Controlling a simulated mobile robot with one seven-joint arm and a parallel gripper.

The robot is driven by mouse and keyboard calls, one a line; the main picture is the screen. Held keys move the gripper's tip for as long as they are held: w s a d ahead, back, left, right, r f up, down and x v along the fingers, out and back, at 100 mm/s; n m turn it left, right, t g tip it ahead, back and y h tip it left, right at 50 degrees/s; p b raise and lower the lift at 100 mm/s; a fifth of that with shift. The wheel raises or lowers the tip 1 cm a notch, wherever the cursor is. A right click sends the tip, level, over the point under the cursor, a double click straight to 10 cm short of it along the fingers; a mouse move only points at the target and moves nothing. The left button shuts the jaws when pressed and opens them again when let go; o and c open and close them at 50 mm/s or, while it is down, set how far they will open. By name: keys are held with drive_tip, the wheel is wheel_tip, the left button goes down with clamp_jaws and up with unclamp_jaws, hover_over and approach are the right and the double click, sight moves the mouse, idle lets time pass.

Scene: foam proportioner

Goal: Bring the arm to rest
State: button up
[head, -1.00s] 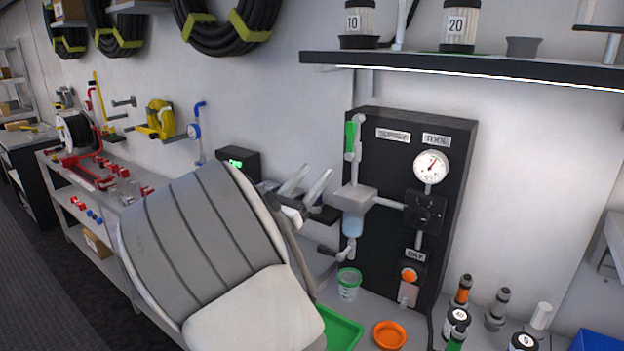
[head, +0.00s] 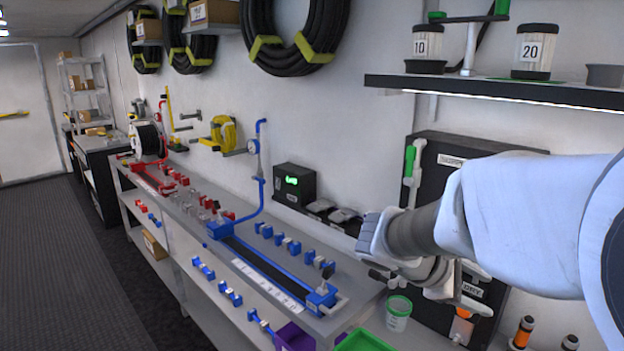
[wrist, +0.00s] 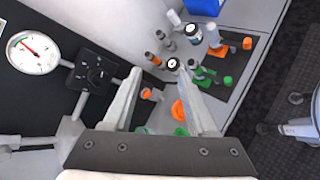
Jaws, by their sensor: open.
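My arm (head: 530,215) reaches in from the right in the head view, in front of the black proportioner panel (head: 425,180). It hides most of that panel. My gripper (wrist: 160,70) shows in the wrist view with its two pale fingers apart and nothing between them.
The round gauge (wrist: 33,53) and the black valve block (wrist: 92,72) are close on the left in the wrist view. A shelf (head: 500,92) with containers hangs above my arm. A clear cup (head: 398,314) stands on the bench below. The aisle floor (head: 90,260) at left is free.

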drive_tip(key=s+a+m+t+y, duration=0.2)
drive_tip(key=s+a+m+y, duration=0.8)
drive_tip(key=s, duration=0.4)
drive_tip(key=a+m, duration=0.1)
drive_tip(key=a, duration=0.1)
drive_tip(key=shift+s+a+t+y, duration=0.3)
drive_tip(key=shift+a+t, duration=0.1)
drive_tip(key=shift+s+a+m, duration=0.15)
drive_tip(key=shift+a+m, duration=0.15)
drive_tip(key=shift+a, duration=0.1)
drive_tip(key=shift+c, duration=0.6)
drive_tip(key=shift+d, duration=0.15)
